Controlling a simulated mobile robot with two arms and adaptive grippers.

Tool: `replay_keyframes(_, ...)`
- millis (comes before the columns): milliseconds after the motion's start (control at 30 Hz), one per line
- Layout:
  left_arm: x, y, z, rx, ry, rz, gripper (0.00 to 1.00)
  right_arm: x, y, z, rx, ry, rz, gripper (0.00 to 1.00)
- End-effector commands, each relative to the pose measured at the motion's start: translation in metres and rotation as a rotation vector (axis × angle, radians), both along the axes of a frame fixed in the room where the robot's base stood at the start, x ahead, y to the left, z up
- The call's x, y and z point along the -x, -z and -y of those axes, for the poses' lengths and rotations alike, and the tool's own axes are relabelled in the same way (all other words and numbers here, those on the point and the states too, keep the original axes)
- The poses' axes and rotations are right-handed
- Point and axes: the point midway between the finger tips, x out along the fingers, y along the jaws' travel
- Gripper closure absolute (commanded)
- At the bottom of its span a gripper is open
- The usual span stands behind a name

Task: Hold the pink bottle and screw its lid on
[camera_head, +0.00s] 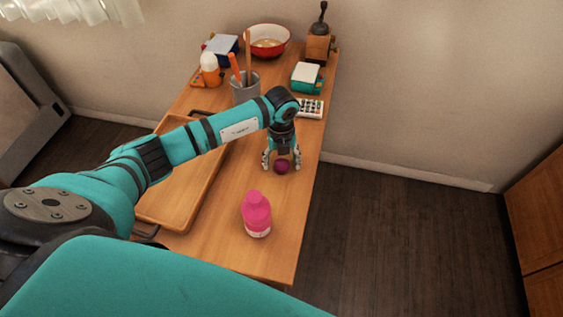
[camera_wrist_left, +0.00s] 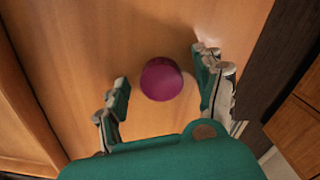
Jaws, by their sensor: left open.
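The pink bottle (camera_head: 256,215) stands upright on the wooden table near its front right part, with a narrower pink top. A round dark magenta lid (camera_head: 282,167) lies on the table behind the bottle and a little to its right. My left gripper (camera_head: 282,163) points down over the lid, its fingers apart on either side. In the left wrist view the lid (camera_wrist_left: 162,79) lies between the open fingers (camera_wrist_left: 163,72), with a gap on each side. My right gripper is not in view.
A wooden tray (camera_head: 160,212) lies left of the bottle under my arm. A grey utensil cup (camera_head: 246,93), a red bowl (camera_head: 267,42), a grinder (camera_head: 319,45) and a teal box (camera_head: 306,79) stand farther back. The table's right edge (camera_head: 315,185) is close to the lid.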

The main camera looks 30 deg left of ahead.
Motion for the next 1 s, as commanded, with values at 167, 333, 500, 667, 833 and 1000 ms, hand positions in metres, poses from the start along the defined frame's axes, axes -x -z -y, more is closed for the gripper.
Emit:
replay_keyframes(167, -0.0002, 0.0016, -0.0002, -0.001, 0.0, 0.001, 0.31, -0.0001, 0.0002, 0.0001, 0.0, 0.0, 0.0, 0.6)
replay_keyframes(333, -0.0003, 0.0013, -0.0003, -0.001, 0.0, 0.001, 0.31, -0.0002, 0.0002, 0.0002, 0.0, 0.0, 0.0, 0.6)
replay_keyframes(500, -0.0003, 0.0011, -0.0004, -0.001, 0.0, 0.001, 0.53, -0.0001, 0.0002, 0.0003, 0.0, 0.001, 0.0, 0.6)
replay_keyframes(667, -0.0003, 0.001, -0.0004, -0.001, 0.0, 0.001, 0.72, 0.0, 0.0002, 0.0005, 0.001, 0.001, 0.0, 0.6)
replay_keyframes(833, -0.0004, 0.001, -0.0003, -0.001, 0.0, 0.001, 0.72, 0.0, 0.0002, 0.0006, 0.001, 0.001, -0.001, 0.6)
replay_keyframes(1000, -0.0006, -0.0002, -0.0003, 0.0, 0.0, 0.001, 0.72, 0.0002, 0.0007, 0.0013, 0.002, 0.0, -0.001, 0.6)
